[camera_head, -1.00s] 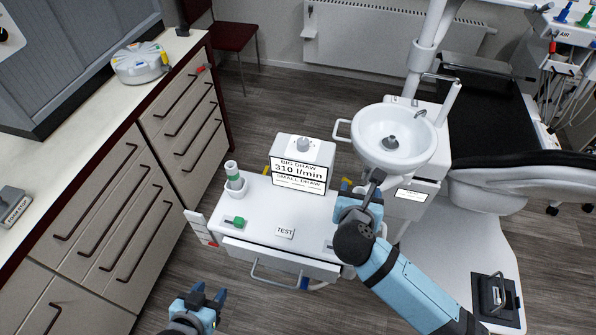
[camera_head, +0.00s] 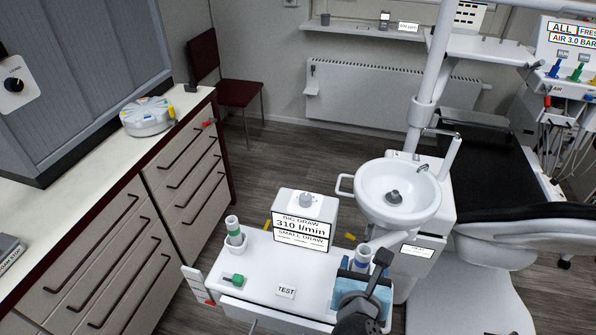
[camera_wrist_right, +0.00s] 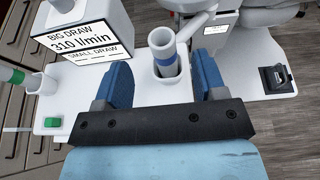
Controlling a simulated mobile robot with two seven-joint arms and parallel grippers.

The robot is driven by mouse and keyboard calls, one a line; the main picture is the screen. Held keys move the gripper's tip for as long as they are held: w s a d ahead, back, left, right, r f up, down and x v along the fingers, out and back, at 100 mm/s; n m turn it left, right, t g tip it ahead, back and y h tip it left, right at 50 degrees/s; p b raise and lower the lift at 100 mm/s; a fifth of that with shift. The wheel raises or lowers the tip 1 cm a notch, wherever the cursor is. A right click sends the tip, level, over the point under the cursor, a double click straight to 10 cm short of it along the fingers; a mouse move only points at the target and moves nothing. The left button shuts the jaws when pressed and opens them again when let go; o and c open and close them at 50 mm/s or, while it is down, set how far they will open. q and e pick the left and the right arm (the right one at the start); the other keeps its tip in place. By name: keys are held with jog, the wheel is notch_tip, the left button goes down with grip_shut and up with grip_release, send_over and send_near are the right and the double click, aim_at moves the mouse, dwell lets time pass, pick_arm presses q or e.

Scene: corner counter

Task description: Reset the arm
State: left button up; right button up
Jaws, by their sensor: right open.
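My right gripper (camera_head: 364,272) is at the right end of the white cart (camera_head: 258,288). In the right wrist view its two blue fingers (camera_wrist_right: 163,80) are apart. Between them shows a white tube with a blue band (camera_wrist_right: 166,58) standing in a white cup (camera_wrist_right: 168,86); I see no finger touching it. The tube (camera_head: 362,256) also shows in the head view, partly hidden by the gripper. My left gripper is out of view.
The cart carries a display box (camera_head: 303,222) reading 310 l/min, a green-banded tube (camera_head: 233,230), a green switch (camera_head: 234,280) and a TEST label (camera_head: 286,292). A white basin (camera_head: 397,192) stands close behind right. A drawer counter (camera_head: 70,205) is at left.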

notch_tip(320, 180, up, 14)
jog(key=s+a+n+t+y, duration=0.25)
jog(key=n+t+y, duration=0.75)
jog(key=n, duration=1)
jog(key=s+d+f+n+g+y, duration=0.1)
jog(key=s+f+n+g, duration=0.2)
jog(key=f+n+g, duration=0.5)
jog(key=s+d+f+n+g+y, duration=0.1)
jog(key=s+f+n+g+y, duration=0.2)
jog(key=n+g, duration=0.5)
jog(key=s+d+f+n+g+h, duration=0.25)
jog(key=s+d+f+h, duration=0.2)
jog(key=d, duration=0.25)
jog(key=s+d+f+n+g+h, duration=0.1)
jog(key=s+d+f+n+h, duration=0.25)
jog(key=d+h, duration=0.3)
jog(key=w+a+f+t+y, duration=0.2)
jog(key=a+f+t, duration=0.1)
jog(key=f, duration=0.4)
jog(key=w+a+f+t+y, duration=0.1)
jog(key=w+a+f+t, duration=0.2)
jog(key=f, duration=0.4)
jog(key=shift+w+f+t+y, duration=0.25)
jog(key=shift+t+y, duration=0.15)
jog(key=shift+t, duration=0.15)
